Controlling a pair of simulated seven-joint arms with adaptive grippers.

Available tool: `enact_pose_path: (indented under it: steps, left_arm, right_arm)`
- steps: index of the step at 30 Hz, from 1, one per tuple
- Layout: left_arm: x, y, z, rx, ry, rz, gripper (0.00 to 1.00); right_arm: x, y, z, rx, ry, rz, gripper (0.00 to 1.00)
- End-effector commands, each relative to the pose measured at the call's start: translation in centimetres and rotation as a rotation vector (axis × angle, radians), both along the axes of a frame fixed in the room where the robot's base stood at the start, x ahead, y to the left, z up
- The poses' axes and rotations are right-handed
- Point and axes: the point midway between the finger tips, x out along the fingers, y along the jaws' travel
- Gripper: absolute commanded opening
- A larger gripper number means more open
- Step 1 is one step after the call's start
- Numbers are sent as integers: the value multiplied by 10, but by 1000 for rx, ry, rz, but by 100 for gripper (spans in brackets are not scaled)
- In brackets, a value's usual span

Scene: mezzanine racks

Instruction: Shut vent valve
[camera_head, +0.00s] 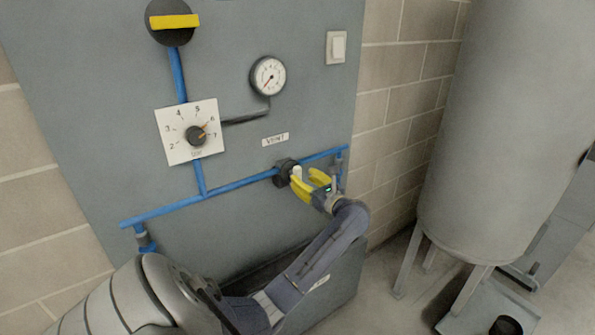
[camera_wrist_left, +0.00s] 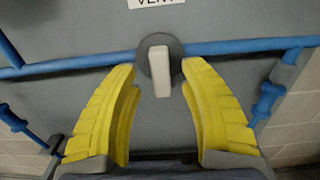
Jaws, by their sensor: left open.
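The vent valve is a dark round body (camera_head: 284,171) on the blue pipe, below the label reading VENT (camera_head: 275,139). Its pale lever handle (camera_head: 297,173) shows beside the gripper's fingers. In the left wrist view the handle (camera_wrist_left: 161,72) stands upright, across the pipe, over the grey round body (camera_wrist_left: 146,58). My left gripper (camera_head: 308,184) is open, with its yellow fingers pointing at the valve. In the left wrist view its fingers (camera_wrist_left: 161,85) lie either side of the handle's lower part, with gaps on both sides. My right gripper is not in view.
The grey panel also carries a dial plate (camera_head: 188,150), a round gauge (camera_head: 267,76), a switch (camera_head: 336,47) and a black knob with a yellow bar (camera_head: 171,22). A blue pipe (camera_head: 240,184) crosses the panel. A large grey tank (camera_head: 500,130) stands at the right.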

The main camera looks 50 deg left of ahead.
Motion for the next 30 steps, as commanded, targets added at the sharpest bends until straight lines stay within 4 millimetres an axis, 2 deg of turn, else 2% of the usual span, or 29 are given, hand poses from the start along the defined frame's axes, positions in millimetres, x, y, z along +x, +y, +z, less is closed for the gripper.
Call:
enact_pose_path:
  steps: [3, 9, 24, 30]
  left_arm:
    - [1, 16, 1, 3, 1, 2, 44]
    - [3, 32, 0, 1, 1, 1, 44]
    - [4, 39, 0, 0, 0, 0, 45]
    - [4, 39, 0, 0, 0, 0, 22]
  right_arm:
    - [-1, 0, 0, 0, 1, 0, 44]
    - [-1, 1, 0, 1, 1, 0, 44]
    - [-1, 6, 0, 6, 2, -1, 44]
    - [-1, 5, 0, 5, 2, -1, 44]
